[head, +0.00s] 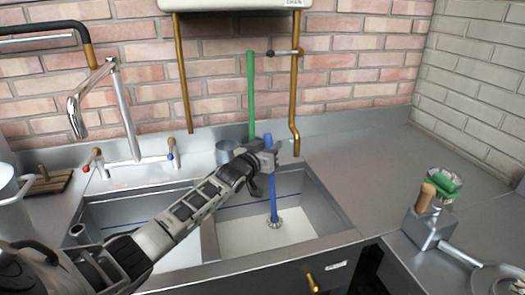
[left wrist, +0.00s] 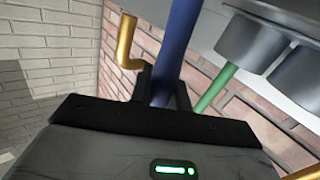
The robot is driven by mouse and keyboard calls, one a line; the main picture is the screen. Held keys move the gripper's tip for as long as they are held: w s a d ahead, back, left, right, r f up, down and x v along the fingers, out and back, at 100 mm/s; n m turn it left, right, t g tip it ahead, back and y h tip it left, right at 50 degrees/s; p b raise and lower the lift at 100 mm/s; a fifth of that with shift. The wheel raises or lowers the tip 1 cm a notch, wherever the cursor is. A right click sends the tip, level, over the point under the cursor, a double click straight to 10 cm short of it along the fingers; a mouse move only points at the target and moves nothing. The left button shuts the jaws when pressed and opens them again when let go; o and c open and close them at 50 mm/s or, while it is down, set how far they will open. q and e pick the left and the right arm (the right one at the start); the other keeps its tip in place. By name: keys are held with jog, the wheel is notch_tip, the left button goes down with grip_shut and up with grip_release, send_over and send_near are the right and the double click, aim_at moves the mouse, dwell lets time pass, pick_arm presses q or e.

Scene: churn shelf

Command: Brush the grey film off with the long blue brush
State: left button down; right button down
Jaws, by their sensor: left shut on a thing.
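My left gripper (head: 266,156) reaches over the right sink basin (head: 325,212) and is shut on the long blue brush (head: 272,190). The brush hangs nearly upright, its lower end near the drain on the basin's pale floor. I cannot tell whether it touches the floor. In the left wrist view the blue handle (left wrist: 178,45) stands between the dark fingers (left wrist: 163,90). I cannot clearly make out a grey film in either view. My right gripper is not in view.
A green-handled tool (head: 251,95) stands upright behind my gripper, near a grey cup (head: 226,152). A tap (head: 122,110) rises behind the left basin. Brass pipes (head: 295,95) run down the brick wall. The counter to the right (head: 385,165) is clear up to a holder (head: 430,228).

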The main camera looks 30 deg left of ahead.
pick_arm(q)
jog(key=shift+s+a+p, duration=3)
jog(key=shift+s+a, duration=1.1)
jog(key=shift+s, duration=0.75)
jog(key=d, duration=0.4)
jog(key=w+d, duration=0.1)
jog(key=d, duration=0.1)
jog(key=shift+p, duration=0.4)
jog(key=shift+a+r, duration=0.1)
notch_tip(320, 180, up, 20)
